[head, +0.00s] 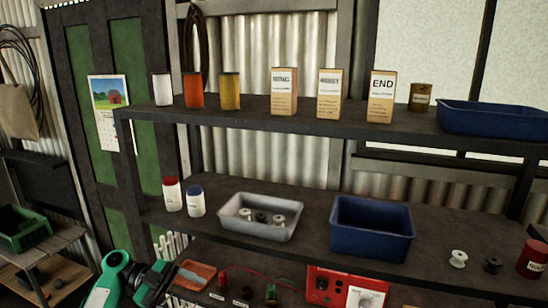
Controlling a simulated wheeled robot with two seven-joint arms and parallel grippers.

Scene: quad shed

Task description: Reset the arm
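My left arm, teal and black, comes in at the bottom left. My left gripper (172,275) is dark and sits low, in front of the bench below the shelves, near an orange tray (198,268). Its fingertips are small and dark against the background, so I cannot tell whether it is open or shut, or whether it holds anything. My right gripper and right arm are not in view.
A dark shelf rack (330,195) fills the middle and right. Its upper shelf holds cans, boxes and a blue tray (490,118). Its middle shelf holds bottles, a grey bin (243,226), a blue bin (371,240) and spools. A red box (325,287) stands below.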

